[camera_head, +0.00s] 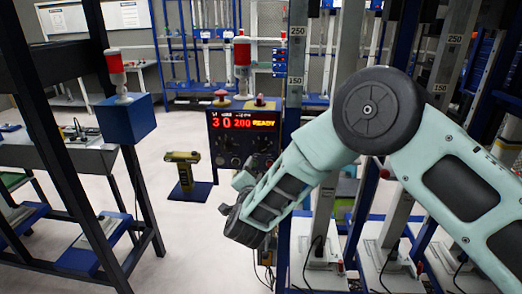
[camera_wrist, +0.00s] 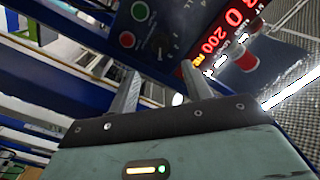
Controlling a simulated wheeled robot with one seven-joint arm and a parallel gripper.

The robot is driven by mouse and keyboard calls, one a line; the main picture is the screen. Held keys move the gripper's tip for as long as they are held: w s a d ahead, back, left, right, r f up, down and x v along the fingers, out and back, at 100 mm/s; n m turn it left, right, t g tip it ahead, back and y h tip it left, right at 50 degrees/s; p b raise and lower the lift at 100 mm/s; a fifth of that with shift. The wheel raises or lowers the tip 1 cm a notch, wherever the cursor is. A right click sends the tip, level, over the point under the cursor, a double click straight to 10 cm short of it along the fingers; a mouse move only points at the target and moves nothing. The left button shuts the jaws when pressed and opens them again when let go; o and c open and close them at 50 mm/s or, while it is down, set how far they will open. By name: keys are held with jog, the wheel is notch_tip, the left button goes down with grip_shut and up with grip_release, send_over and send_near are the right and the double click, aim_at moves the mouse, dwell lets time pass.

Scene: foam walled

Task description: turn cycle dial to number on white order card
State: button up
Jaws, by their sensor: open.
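The control panel (camera_head: 240,150) stands mid-scene with a red lit display (camera_head: 243,122) reading about "3 0 200 READY". Dark dials (camera_head: 222,161) sit below the display; their settings are too small to read. In the wrist view the panel appears tilted, with a black dial (camera_wrist: 160,44) that has pale marks around it. I cannot tell which dial is the cycle dial. My gripper (camera_wrist: 155,84) is open and empty, its two fingers pointing toward the panel, apart from the dial. In the head view my forearm and wrist are right of and below the panel. No order card is clearly identifiable.
A green button (camera_wrist: 140,11) and a red button (camera_wrist: 127,39) sit beside the dial. A red lamp (camera_head: 242,52) rises above the panel. A yellow-topped stand (camera_head: 184,172) is left of it, on open floor. Metal posts (camera_head: 330,120) stand close on the right.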

aim_at(262, 151)
jog(key=w+p, duration=0.2)
jog(key=w, duration=0.8)
jog(key=shift+d, duration=0.2)
jog(key=c, duration=1)
